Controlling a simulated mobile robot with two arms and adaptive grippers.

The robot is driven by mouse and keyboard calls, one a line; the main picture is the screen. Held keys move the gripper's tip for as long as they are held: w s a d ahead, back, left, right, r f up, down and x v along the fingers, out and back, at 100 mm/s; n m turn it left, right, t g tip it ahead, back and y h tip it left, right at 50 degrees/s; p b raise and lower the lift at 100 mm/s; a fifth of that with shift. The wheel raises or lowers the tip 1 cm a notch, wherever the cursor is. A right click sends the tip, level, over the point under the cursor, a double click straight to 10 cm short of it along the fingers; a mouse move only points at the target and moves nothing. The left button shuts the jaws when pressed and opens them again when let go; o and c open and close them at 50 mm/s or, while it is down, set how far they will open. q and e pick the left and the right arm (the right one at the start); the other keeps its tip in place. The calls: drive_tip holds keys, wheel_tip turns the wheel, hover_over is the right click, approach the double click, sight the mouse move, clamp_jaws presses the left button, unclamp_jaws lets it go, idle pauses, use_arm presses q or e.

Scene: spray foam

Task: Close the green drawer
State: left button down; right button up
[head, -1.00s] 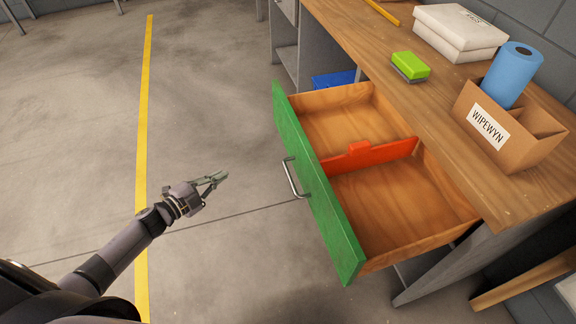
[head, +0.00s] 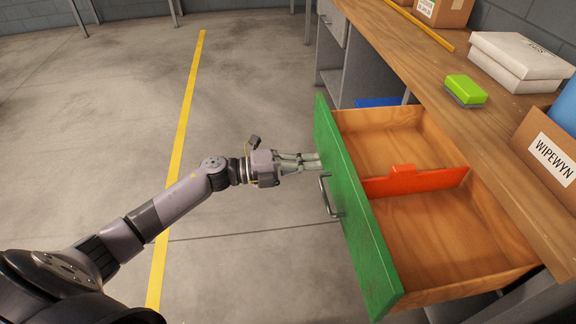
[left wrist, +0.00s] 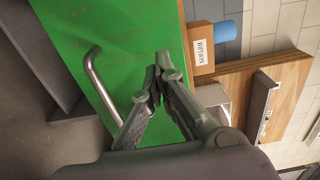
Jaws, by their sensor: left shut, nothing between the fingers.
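The green drawer (head: 352,215) stands pulled out from the wooden workbench. Its wooden inside is empty apart from an orange-red divider (head: 415,182). A metal bar handle (head: 328,196) is on its green front, which also shows in the left wrist view (left wrist: 125,40). My left gripper (head: 318,161) is shut and empty, its fingertips at the green front, on the far side of the handle. I cannot tell for sure whether they touch it. In the left wrist view the fingertips (left wrist: 158,72) lie over the green panel, to the right of the handle (left wrist: 98,80). My right gripper is not in view.
On the workbench (head: 400,40) are a green sponge (head: 465,88), white boxes (head: 520,62) and a cardboard box labelled WIPEWYN (head: 550,155). A blue object (head: 378,102) is under the bench behind the drawer. The floor left of the drawer is clear, with a yellow line (head: 185,130).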

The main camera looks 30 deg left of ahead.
sight(338, 161)
use_arm(q)
drive_tip(key=shift+x, duration=1.95)
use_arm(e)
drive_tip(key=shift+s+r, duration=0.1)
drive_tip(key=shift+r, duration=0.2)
